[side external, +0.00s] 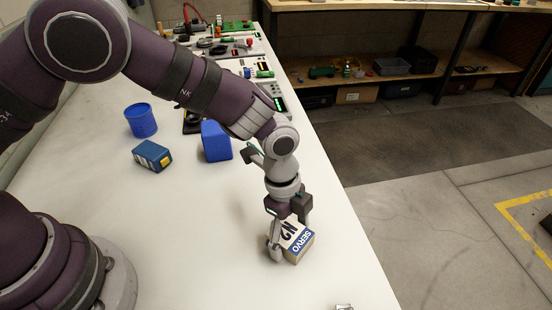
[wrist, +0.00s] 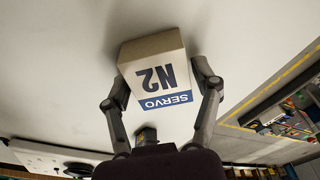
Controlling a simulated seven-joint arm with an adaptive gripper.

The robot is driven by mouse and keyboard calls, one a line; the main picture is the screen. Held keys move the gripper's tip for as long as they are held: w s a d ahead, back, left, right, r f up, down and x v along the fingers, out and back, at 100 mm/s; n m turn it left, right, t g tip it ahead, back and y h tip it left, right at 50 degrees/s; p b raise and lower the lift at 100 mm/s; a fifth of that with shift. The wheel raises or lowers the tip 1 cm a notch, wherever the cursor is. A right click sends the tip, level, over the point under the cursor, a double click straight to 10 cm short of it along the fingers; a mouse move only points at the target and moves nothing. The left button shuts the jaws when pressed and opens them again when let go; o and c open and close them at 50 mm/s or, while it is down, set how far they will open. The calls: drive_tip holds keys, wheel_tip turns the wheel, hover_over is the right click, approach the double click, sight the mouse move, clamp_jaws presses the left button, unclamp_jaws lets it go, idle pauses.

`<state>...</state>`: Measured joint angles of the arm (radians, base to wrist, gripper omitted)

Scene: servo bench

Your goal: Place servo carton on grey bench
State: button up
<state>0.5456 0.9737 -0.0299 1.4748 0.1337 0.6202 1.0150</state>
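The servo carton (side external: 298,238) is a small box with a white top marked "N2" and a blue band reading "SERVO". It is over the grey bench (side external: 215,235), near its right edge. My gripper (side external: 288,232) points down at it, with one finger in front and the other mostly hidden. In the wrist view the carton (wrist: 155,75) sits between the two fingers of my gripper (wrist: 160,80), which press against opposite sides. I cannot tell whether its underside touches the bench.
A blue cup (side external: 141,120), a dark blue box (side external: 152,156) and a blue block (side external: 215,141) stand farther back on the bench. Electronic gear (side external: 268,93) lines the far end. The bench left of the carton is clear; its right edge drops to the floor (side external: 430,220).

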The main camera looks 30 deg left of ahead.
drive_tip(key=shift+o, duration=1)
drive_tip(key=shift+r, duration=0.1)
drive_tip(key=r, duration=0.3)
drive_tip(key=a+r, duration=0.1)
drive_tip(key=r, duration=0.5)
drive_tip(key=shift+w+a+r, duration=0.25)
drive_tip(key=shift+w+a, duration=0.05)
drive_tip(key=shift+a, duration=0.05)
drive_tip(key=s+a+r+n+t, duration=0.3)
drive_tip(key=a+r+n, duration=0.7)
drive_tip(key=a, duration=0.1)
drive_tip(key=shift+a+r+t, duration=0.15)
drive_tip(key=shift+a+t, duration=0.15)
drive_tip(key=shift+o, duration=0.5)
drive_tip(key=s+a+n+t+y, duration=0.1)
drive_tip(key=s+a+n+t, duration=0.1)
drive_tip(key=s+a+n, duration=0.4)
drive_tip(key=n, duration=0.3)
drive_tip(key=shift+s+a+r+y, duration=0.25)
drive_tip(key=shift+s+a+y, duration=0.05)
drive_tip(key=shift+s+y, duration=0.1)
drive_tip(key=shift+w, duration=0.1)
